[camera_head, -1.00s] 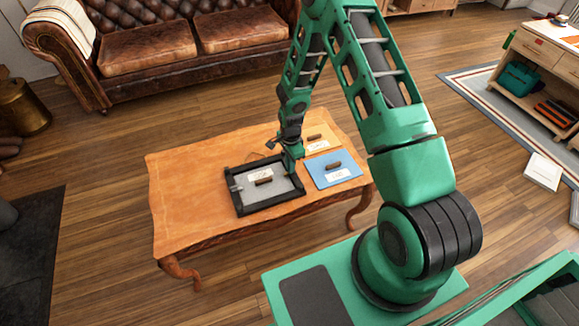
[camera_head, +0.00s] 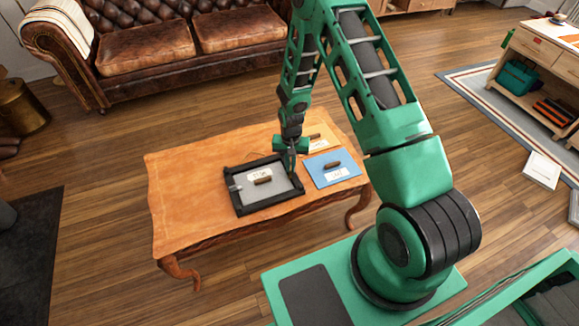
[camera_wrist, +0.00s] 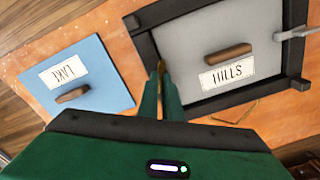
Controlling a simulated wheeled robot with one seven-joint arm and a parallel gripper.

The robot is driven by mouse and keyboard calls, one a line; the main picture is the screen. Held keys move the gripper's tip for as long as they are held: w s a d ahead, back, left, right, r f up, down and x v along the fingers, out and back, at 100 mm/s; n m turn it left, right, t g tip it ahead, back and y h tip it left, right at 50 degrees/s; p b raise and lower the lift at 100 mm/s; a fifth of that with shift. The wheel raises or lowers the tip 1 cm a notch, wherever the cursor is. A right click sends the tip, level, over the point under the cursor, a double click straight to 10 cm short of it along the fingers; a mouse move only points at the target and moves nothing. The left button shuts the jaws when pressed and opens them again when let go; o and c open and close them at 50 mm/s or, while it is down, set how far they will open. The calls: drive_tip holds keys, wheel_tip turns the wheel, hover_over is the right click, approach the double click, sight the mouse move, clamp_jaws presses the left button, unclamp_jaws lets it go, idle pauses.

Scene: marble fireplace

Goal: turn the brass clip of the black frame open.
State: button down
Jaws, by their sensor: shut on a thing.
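The black frame (camera_head: 240,207) lies flat on the wooden table, around a grey panel (camera_head: 282,187) with a wooden knob and a label. In the wrist view the label reads HILLS, and the frame (camera_wrist: 145,46) shows in part. The brass clip (camera_wrist: 161,66) is a small sliver at the frame's edge, mostly hidden between my fingers. My gripper (camera_wrist: 164,78) is shut on it, pointing down at the frame's right side in the head view (camera_head: 291,170). A silver-grey clip (camera_wrist: 296,33) sits on the opposite side of the frame, reaching over the panel.
A blue panel (camera_head: 343,176) labelled LAKE, with a wooden knob, lies just right of the frame. A thin brass-coloured loop (camera_wrist: 235,113) shows beside the frame. The table's left part (camera_head: 185,190) is clear.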

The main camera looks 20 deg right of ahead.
drive_tip(key=n, duration=0.5)
drive_tip(key=shift+d+n, duration=0.15)
drive_tip(key=shift+n, duration=0.25)
idle(0.4)
drive_tip(key=c, duration=1.9)
unclamp_jaws()
drive_tip(key=shift+c, duration=0.2)
drive_tip(key=shift+r, duration=0.1)
wheel_tip(320, 180, up, 11)
drive_tip(key=shift+f, duration=0.2)
